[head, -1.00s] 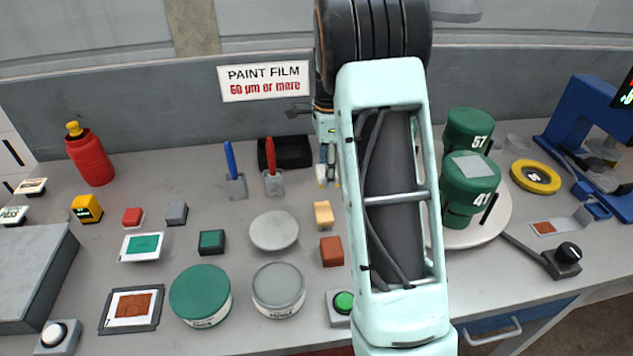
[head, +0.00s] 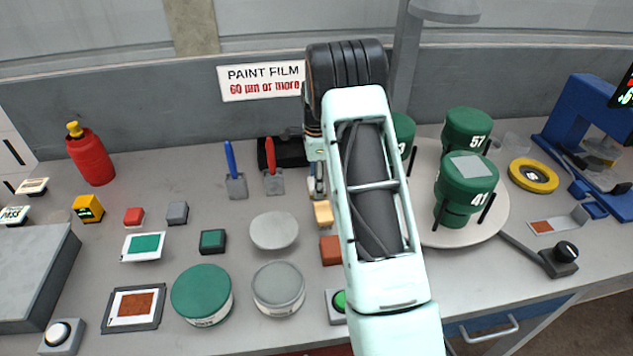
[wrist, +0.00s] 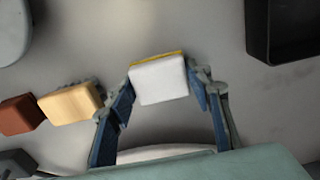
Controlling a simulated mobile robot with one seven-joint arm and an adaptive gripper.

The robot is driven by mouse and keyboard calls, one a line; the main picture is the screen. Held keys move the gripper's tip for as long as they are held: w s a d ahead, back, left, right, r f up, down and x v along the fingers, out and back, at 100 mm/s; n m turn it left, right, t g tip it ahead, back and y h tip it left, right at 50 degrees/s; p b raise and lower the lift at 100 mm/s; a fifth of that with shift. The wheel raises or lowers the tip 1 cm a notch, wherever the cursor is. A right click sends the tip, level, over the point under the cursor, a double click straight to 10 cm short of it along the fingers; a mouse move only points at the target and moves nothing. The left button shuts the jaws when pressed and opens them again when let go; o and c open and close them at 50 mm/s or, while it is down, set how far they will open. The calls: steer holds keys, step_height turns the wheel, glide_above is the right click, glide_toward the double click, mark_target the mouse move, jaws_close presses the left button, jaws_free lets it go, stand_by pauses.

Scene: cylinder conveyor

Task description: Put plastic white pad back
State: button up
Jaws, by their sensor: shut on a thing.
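A white pad with a yellow edge (wrist: 158,82) is between the fingertips of my gripper (wrist: 160,84) in the wrist view. The gripper is shut on it, with one blue-lined finger at each side. The grey table shows just beyond the pad; I cannot tell whether the pad touches it. In the head view my gripper (head: 318,182) is small and partly hidden by my arm, behind the tan block (head: 323,213).
The tan block (wrist: 70,103) and red-brown block (wrist: 18,115) sit left of the gripper. A black tray (wrist: 283,52) is at upper right in the wrist view. A turntable (head: 430,228) with green cylinders stands right.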

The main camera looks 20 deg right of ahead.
steer(key=shift+f, duration=0.2)
steer(key=o, duration=1.2)
steer(key=shift+r, duration=0.1)
steer(key=shift+o, duration=0.2)
step_height(320, 180, up, 12)
steer(key=shift+r, duration=0.2)
